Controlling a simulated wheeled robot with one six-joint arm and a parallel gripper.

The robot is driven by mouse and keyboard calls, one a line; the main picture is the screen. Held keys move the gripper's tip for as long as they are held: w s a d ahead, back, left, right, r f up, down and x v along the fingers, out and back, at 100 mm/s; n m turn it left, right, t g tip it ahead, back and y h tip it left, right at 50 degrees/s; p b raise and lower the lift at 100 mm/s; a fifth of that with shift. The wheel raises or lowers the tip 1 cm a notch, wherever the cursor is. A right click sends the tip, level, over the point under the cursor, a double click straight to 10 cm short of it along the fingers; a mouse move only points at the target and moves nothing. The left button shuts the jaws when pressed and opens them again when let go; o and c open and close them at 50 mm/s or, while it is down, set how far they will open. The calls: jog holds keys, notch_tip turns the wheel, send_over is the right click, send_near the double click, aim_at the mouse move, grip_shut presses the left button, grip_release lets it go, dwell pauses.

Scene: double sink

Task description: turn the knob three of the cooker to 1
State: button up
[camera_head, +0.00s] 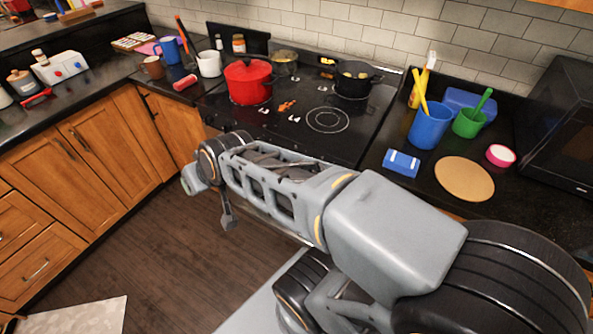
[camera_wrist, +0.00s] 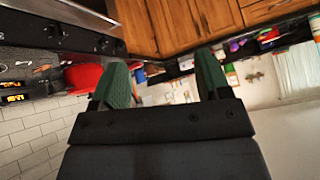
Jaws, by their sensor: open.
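The black cooker (camera_head: 300,143) stands against the tiled wall in the head view. Its front is mostly hidden by my arm. In the wrist view, the cooker's dark front panel shows tilted at the upper left, with small dark knobs (camera_wrist: 104,43) along it. I cannot tell which of them is knob three, and their settings are too small to read. My gripper (camera_wrist: 162,63) has two green fingers spread apart with nothing between them. The knobs lie to the left of the fingers in the wrist view, apart from them.
A red pot (camera_head: 248,82) and a black pan (camera_head: 352,79) stand on the cooker. A blue cup (camera_head: 428,126), a green cup (camera_head: 468,124) and a round board (camera_head: 464,179) are on the right counter. Open wooden floor (camera_head: 165,255) lies in front of the left cabinets.

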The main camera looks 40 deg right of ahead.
jog(key=w+d+f+m+t+h+b, duration=0.3)
jog(key=w+d+f+m+b, duration=0.15)
jog(key=f+b, duration=0.3)
jog(key=w+d+f+m+t+h+b, duration=0.2)
jog(key=w+d+f+m+h+b, duration=0.15)
jog(key=d+f+b, duration=0.35)
jog(key=s+d+f+m+g+h+b, duration=0.7)
jog(key=d+f+h+b, duration=0.3)
jog(key=d+f+h, duration=0.15)
jog(key=shift+g, duration=0.3)
jog(key=b+x, duration=0.1)
jog(key=x, duration=0.5)
jog(key=b+x, duration=0.1)
jog(key=x, duration=0.6)
jog(key=shift+s, duration=0.25)
jog(key=shift+m, duration=0.3)
jog(key=c, duration=0.9)
